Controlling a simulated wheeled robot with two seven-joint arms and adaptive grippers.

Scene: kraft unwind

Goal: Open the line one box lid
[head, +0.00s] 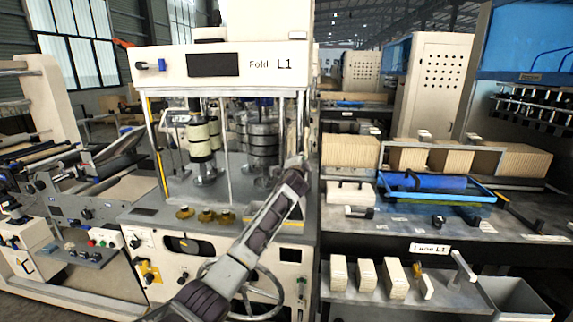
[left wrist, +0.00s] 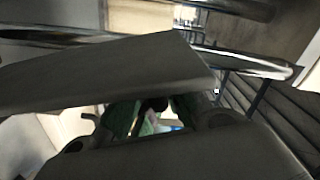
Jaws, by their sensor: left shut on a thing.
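The machine box labelled Fold L1 (head: 232,64) stands at the centre of the head view. Its front has upright posts with rollers and stacked discs behind them. I cannot make out a separate lid edge. My left arm reaches up across its right side, and my left gripper (head: 299,163) is at the right front post. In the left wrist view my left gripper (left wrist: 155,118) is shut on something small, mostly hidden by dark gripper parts. A shiny metal bar (left wrist: 250,65) runs close by. My right gripper is not in view.
A handwheel (head: 240,290) is on the machine's lower front, partly behind my arm. To the right is the Lane L1 bench (head: 390,246) with a white box (head: 350,193), a blue roll (head: 425,183) and brown stacks (head: 517,163). A roller unit (head: 75,165) stands left.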

